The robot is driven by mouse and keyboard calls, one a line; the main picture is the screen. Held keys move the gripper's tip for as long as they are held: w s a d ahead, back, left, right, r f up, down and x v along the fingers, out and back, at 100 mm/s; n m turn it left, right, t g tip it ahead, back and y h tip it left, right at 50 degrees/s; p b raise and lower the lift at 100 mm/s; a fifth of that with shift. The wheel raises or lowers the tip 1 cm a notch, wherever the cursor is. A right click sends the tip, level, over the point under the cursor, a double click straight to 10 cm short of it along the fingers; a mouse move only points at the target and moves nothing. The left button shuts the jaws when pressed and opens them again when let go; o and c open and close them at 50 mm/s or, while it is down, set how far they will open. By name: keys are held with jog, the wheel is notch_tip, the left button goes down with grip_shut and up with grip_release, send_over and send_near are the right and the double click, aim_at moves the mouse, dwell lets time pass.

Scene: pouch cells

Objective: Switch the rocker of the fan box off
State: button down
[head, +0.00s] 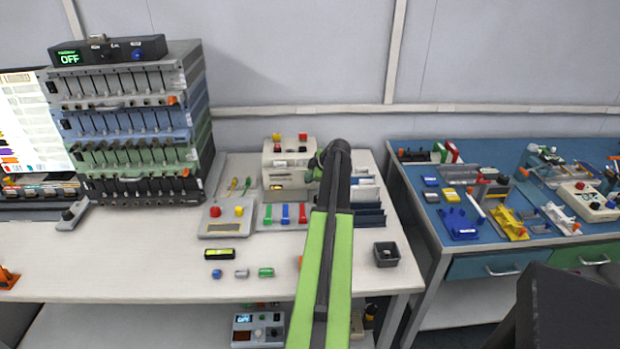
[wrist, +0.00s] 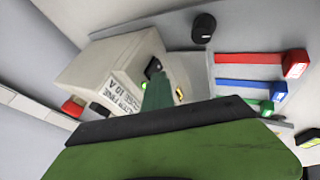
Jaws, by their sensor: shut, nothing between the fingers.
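The fan box appears to be the beige box (head: 285,160) at the back of the white table, left of my arm. In the wrist view the beige box (wrist: 105,70) looks tilted, with a partly readable label ending in "FUSE 10 A". My gripper (head: 316,165) is at the box's right side in the head view. In the wrist view its green tip (wrist: 157,92) is shut and empty, close to the rocker; contact cannot be told.
Coloured bars (head: 285,215) in a rack lie in front of the box.

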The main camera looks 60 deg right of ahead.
jog(key=shift+d+r, duration=0.1)
jog(key=shift+d, duration=0.1)
jog(key=a, duration=0.1)
jog(key=s+a, duration=0.1)
jog(key=a, duration=0.1)
jog(key=s+a, duration=0.1)
jog(key=shift+a+r+p, duration=0.25)
jog(key=shift+r+p, duration=0.1)
jog(key=shift+p, duration=0.05)
jog(key=d+p+v, duration=0.1)
jog(key=p+v, duration=0.7)
jog(key=v, duration=0.1)
jog(key=shift+r, duration=0.5)
jog(key=shift+s, duration=0.15)
